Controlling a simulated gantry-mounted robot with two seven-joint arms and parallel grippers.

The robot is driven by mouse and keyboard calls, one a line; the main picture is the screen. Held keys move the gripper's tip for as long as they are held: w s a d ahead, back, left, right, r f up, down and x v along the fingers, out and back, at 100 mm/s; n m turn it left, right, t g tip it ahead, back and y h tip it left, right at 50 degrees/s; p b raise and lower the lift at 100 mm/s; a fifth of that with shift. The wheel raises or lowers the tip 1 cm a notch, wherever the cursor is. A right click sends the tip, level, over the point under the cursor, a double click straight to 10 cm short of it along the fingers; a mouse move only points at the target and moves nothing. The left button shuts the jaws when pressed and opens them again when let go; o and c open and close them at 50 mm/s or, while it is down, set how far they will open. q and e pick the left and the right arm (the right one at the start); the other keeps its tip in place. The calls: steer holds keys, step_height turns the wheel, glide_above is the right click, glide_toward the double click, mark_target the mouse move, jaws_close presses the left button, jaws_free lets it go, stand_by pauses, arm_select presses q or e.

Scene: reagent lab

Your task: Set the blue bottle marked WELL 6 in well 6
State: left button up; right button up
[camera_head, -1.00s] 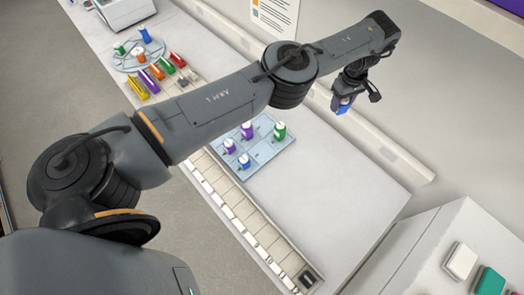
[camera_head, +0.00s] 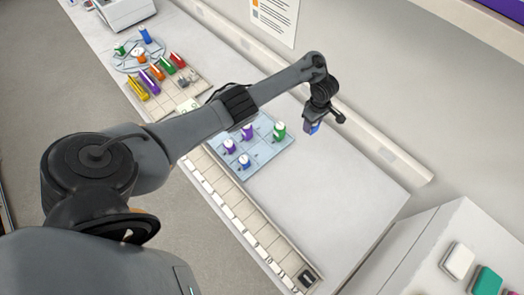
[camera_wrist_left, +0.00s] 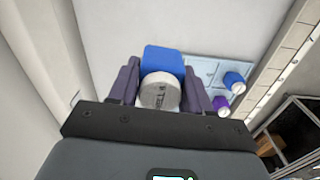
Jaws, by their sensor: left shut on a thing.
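My left gripper (camera_head: 313,127) is shut on a blue bottle (camera_head: 315,127) and holds it above the bench, to the right of the well tray. In the left wrist view the bottle (camera_wrist_left: 165,62) sits between the two fingers (camera_wrist_left: 160,85), its pale cap with lettering facing the camera; the lettering is only partly legible. The light blue well tray (camera_head: 262,160) lies on the bench with two purple bottles (camera_head: 247,132), a green bottle (camera_head: 279,131) and another blue bottle (camera_head: 244,161) standing in it. Its far part is partly behind my arm. My right gripper is not in view.
A round rack (camera_head: 126,68) with a few bottles and a row of coloured bottles (camera_head: 150,81) stand at the upper left. A pale gridded strip (camera_head: 229,206) runs along the bench's front edge. The bench (camera_head: 340,185) right of the tray is clear. A wall rises behind.

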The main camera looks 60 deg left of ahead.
arm_select(q)
steer(key=s+f+n, duration=0.1)
steer(key=s+f, duration=0.7)
steer(key=s, duration=0.3)
steer(key=s+a+f+b, duration=0.1)
steer(key=a+f, duration=0.1)
steer(key=a, duration=0.1)
steer(key=s+a+f+b, duration=0.2)
steer(key=a, duration=0.1)
steer(key=s+a+f+b, duration=0.2)
steer(key=a+f, duration=0.1)
steer(key=shift+f, duration=0.1)
steer(key=shift+s+a+f, duration=0.15)
steer(key=shift+a+f, duration=0.05)
steer(key=shift+a, duration=0.1)
steer(key=shift+f+b, duration=1.15)
steer(key=shift+f, duration=0.85)
steer(key=o, duration=1)
steer(key=shift+o, duration=0.2)
